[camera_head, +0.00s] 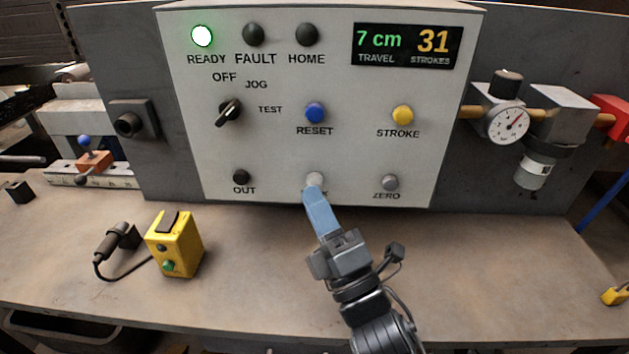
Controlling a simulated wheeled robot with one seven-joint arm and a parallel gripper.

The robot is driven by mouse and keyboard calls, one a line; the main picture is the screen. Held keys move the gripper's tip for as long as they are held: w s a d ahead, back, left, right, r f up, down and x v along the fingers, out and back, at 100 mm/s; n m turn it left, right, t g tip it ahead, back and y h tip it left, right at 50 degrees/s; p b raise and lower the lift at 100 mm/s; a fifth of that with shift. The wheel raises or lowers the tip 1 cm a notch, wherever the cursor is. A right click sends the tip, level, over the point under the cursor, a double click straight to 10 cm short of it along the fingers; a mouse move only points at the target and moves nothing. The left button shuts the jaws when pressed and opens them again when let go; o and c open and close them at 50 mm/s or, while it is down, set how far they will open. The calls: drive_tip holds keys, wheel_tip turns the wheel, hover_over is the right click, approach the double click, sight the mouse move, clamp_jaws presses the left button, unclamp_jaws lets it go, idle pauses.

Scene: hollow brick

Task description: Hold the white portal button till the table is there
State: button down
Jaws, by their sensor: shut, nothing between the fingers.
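A whitish round button (315,179) sits in the bottom row of the light grey control panel (270,150), between OUT and ZERO. The label under it is mostly hidden by my gripper; only a final K shows. My gripper (313,190) is shut and empty, with its blue fingers pointing up at this button. The tips overlap its lower edge in the picture; I cannot tell whether they press it. The display (407,46) reads 7 cm TRAVEL and 31 STROKES. The READY lamp (202,36) is lit green. No portal or table moving with it is identifiable.
Nearby are the black OUT button (241,177), grey ZERO button (390,182), blue RESET button (315,112), yellow STROKE button (402,114) and a selector knob (229,111). A yellow box (175,244) stands on the bench left of my arm. A gauge (507,123) is at right.

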drive_tip(key=shift+w, duration=0.1)
idle(0.4)
drive_tip(key=shift+w, duration=0.3)
drive_tip(key=shift+w+b, duration=0.4)
drive_tip(key=shift+w, duration=0.05)
idle(1.7)
drive_tip(key=shift+s, duration=0.1)
idle(0.6)
drive_tip(key=shift+s, duration=0.75)
drive_tip(key=shift+s, duration=0.1)
drive_tip(key=shift+s+a+b, duration=0.1)
drive_tip(key=shift+s+b, duration=0.7)
drive_tip(key=shift+s, duration=1.6)
